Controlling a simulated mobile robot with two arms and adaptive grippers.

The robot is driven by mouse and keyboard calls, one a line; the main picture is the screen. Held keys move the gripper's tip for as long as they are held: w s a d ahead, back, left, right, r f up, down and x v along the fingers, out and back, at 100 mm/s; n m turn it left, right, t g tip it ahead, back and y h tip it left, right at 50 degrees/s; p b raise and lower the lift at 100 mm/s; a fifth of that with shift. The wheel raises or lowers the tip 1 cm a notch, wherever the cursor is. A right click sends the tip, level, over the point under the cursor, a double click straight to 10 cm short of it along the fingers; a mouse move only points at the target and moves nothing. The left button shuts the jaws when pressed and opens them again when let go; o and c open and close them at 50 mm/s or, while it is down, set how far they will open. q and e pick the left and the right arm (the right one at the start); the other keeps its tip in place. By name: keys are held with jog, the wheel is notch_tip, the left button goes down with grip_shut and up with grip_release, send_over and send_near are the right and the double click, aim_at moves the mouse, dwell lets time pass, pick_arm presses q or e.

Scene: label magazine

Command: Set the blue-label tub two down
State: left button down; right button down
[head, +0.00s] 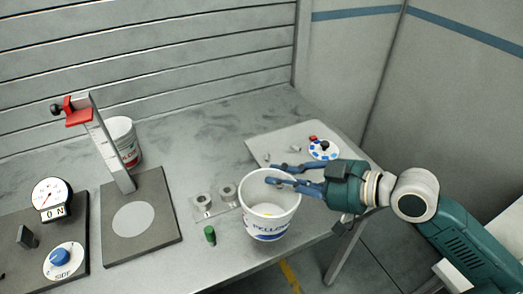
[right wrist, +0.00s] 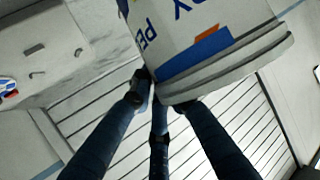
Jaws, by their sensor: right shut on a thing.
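A white open tub (head: 269,223) with a blue label is near the table's front edge in the head view. The blue-label tub (right wrist: 205,45) also fills the upper right of the right wrist view, its label partly cut off. My right gripper (head: 270,174) is shut on this tub at its rim side, coming from the right. Whether the tub's base touches the table cannot be told. A second white tub (head: 124,136) with a red label stands at the back left, partly hidden by a stand. My left gripper is not in view.
The stand (head: 118,165) with a red clamp has a dark base (head: 160,241). A gauge (head: 52,196) and blue knob (head: 60,257) are at left. Small metal cylinders (head: 228,193) and a green peg (head: 210,235) stand beside the tub. A pale plate (head: 270,142) lies behind it.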

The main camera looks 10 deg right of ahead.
jog(key=s+d+n+g+y, duration=0.1)
jog(key=s+d+n, duration=0.1)
jog(key=s+d, duration=0.2)
jog(key=shift+s+g+y, duration=0.3)
jog(key=shift+s+g, duration=0.1)
jog(key=shift+s, duration=0.6)
